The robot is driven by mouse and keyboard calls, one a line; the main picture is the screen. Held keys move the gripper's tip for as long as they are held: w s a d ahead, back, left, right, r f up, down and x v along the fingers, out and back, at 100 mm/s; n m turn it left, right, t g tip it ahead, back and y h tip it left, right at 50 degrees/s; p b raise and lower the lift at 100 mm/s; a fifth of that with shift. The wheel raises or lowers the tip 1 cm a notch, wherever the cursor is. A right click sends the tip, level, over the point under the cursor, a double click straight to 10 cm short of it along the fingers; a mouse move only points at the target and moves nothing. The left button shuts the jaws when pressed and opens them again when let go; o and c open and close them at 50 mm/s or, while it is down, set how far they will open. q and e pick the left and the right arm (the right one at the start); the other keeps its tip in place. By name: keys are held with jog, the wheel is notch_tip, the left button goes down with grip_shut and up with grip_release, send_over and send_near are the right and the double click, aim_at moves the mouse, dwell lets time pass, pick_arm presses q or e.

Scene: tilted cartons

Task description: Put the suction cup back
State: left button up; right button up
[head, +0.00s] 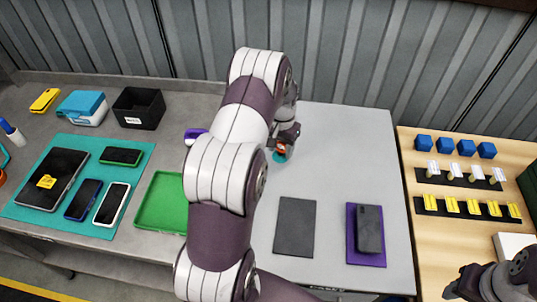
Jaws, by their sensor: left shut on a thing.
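The suction cup (280,155), a small orange and teal piece, shows at the tip of my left gripper (280,148), over the grey table's left-centre part. My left gripper is shut on it. The white and purple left arm hides much of the table beside it. I cannot tell whether the cup touches the table. My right gripper (455,287) shows dark at the lower right corner, partly cut off, and its jaws are unclear.
A dark grey pad (295,227) and a phone on a purple mat (352,257) lie in front. A green tray (160,203) and purple item (194,135) are left of the arm. Several phones lie on a teal mat (135,150). A black bin (138,108) stands behind.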

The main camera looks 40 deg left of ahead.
pick_arm(q)
jog(key=a, duration=0.1)
jog(key=a+f, duration=0.1)
jog(key=s+a, duration=0.1)
jog(key=shift+f+p, duration=0.35)
jog(key=shift+s+a+f, duration=0.2)
jog(key=shift+a+f, duration=0.05)
jog(key=shift+f, duration=0.05)
notch_tip(320, 180, down, 4)
jog(key=shift+w+r+p, duration=0.1)
jog(key=shift+p, duration=0.75)
pick_arm(e)
notch_tip(320, 180, up, 3)
jog(key=shift+f, duration=0.1)
jog(key=shift+s+d, duration=0.1)
pick_arm(q)
jog(key=shift+f+b, duration=0.3)
jog(key=shift+b, duration=0.05)
jog(key=o, duration=1)
jog(key=shift+r, duration=0.1)
jog(key=shift+o, duration=0.7)
pick_arm(e)
jog(key=shift+f, duration=0.1)
